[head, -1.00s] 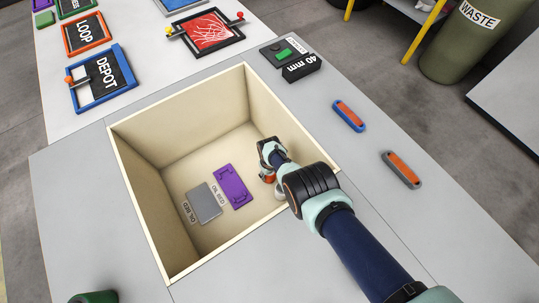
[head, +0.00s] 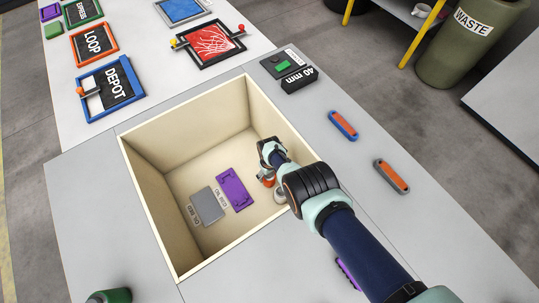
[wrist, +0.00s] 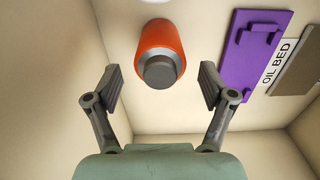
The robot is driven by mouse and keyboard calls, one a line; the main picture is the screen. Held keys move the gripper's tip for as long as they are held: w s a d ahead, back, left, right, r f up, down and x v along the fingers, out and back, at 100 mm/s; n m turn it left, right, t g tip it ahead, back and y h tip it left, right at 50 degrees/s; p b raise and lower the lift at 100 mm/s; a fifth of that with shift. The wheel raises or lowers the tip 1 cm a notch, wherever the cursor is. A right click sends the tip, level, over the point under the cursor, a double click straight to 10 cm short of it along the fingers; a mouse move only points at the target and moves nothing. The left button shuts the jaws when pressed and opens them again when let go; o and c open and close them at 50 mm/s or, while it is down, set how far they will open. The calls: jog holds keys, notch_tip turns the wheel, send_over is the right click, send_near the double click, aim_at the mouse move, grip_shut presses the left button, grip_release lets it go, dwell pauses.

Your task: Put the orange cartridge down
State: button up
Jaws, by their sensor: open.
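The orange cartridge (wrist: 158,42) has an orange body and a dark grey end cap that faces the wrist camera. It is inside the deep cream bin (head: 184,212), near its right wall. In the head view a small part of the cartridge (head: 268,182) shows beside my wrist. My gripper (wrist: 162,86) is open, with one finger on each side of the cartridge's capped end and a visible gap on both sides. In the head view my gripper (head: 270,152) reaches down into the bin over its right wall. I cannot tell exactly how the cartridge's far end rests.
A purple plate (head: 235,190) and a grey plate (head: 207,206) labelled OIL BED lie on the bin floor. A pale ring-like object (head: 281,196) is partly hidden by my arm. Blue-orange (head: 343,125) and grey-orange (head: 391,176) pieces lie on the right tabletop.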

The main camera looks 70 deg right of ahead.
notch_tip(320, 180, up, 7)
jog(key=p, duration=0.4)
jog(key=shift+f+p, duration=0.2)
jog(key=shift+p, duration=0.15)
jog(key=shift+f, duration=0.1)
